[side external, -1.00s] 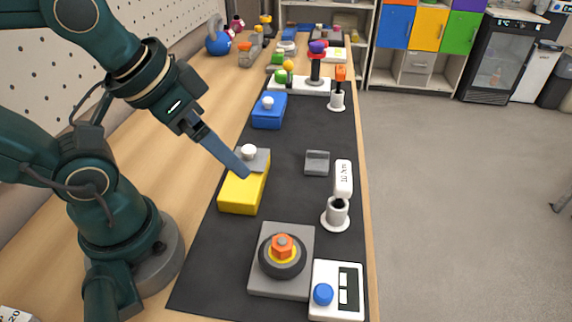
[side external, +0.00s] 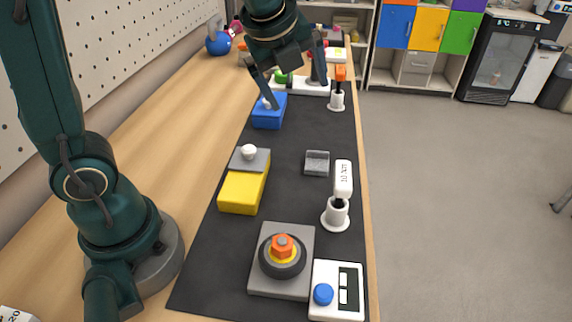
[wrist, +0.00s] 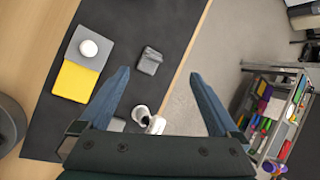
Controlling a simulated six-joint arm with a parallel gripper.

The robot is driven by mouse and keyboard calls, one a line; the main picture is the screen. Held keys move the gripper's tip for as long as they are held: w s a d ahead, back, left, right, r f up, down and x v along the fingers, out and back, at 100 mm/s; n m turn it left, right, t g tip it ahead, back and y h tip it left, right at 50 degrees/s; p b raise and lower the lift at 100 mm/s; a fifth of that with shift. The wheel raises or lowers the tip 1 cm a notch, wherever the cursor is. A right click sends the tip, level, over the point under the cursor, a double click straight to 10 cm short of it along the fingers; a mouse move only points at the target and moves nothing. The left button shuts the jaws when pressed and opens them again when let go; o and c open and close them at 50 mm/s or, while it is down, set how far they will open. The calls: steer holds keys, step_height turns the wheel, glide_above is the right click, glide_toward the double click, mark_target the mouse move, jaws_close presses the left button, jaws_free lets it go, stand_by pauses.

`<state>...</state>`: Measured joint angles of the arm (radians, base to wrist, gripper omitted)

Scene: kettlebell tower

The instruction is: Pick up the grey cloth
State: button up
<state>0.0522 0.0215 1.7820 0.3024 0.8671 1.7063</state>
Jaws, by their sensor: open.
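A small grey folded piece (side external: 317,163), which looks like the grey cloth, lies on the black mat (side external: 200,268), near the mat's right edge. It also shows in the wrist view (wrist: 149,60), ahead of my fingertips and near the left one. My gripper (side external: 295,92) is open and empty, held high near the blue box in the side view. Its two blue fingers are spread wide in the wrist view (wrist: 160,73). Nothing is between them at the tips.
A yellow box (side external: 241,193) with a grey top and white knob stands left of the grey piece. A white-tagged holder (side external: 336,212) stands close in front. A blue box (side external: 268,112) is further back. A hex-nut block (side external: 282,272) and a blue-button panel (side external: 323,295) sit at the front.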

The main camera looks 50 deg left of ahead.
steer(key=w+f+m+g, duration=0.1)
steer(key=w+f+m, duration=0.4)
steer(key=f, duration=0.1)
steer(key=g, duration=0.2)
glide_above(318, 152)
steer(key=s+d, duration=0.2)
steer(key=shift+y, duration=0.4)
steer(key=f, duration=0.6)
steer(key=shift+w+a+f, duration=0.1)
steer(key=shift+w+a, duration=0.15)
steer(key=shift+x, duration=2.5)
